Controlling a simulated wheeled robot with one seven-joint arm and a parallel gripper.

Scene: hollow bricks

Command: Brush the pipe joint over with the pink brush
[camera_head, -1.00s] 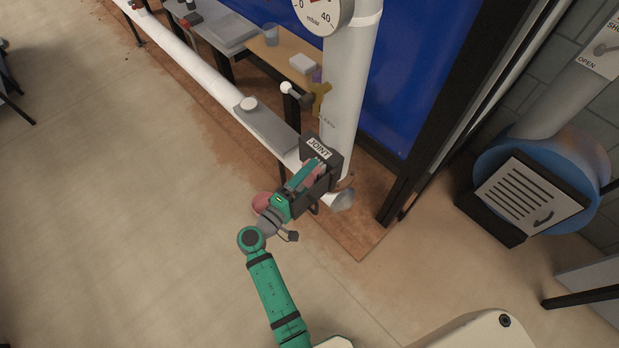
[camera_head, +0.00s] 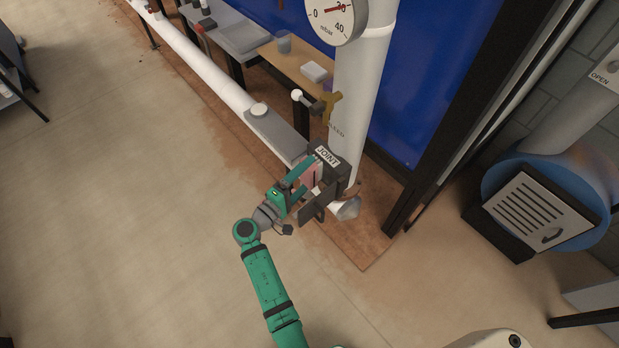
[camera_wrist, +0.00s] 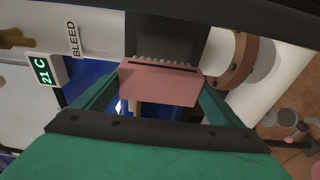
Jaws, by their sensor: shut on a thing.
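The pipe joint (camera_head: 343,163) is a dark box labelled JOINT at the lower end of the upright white pipe. In the wrist view the dark block straight ahead (camera_wrist: 165,38) appears to be part of it. My gripper (camera_head: 309,174) is shut on the pink brush (camera_wrist: 160,86), a pink block with short bristles along its far edge. The bristles point at the dark block and look very close to it; I cannot tell whether they touch. In the head view the brush is partly hidden by the green fingers.
A dial gauge (camera_head: 336,14) is on the upright pipe, above a brass valve (camera_head: 332,106). A long white pipe (camera_head: 195,60) runs to the upper left. A wheel-shaped brown flange (camera_wrist: 238,62) is right of the brush. Open floor (camera_head: 120,200) lies left.

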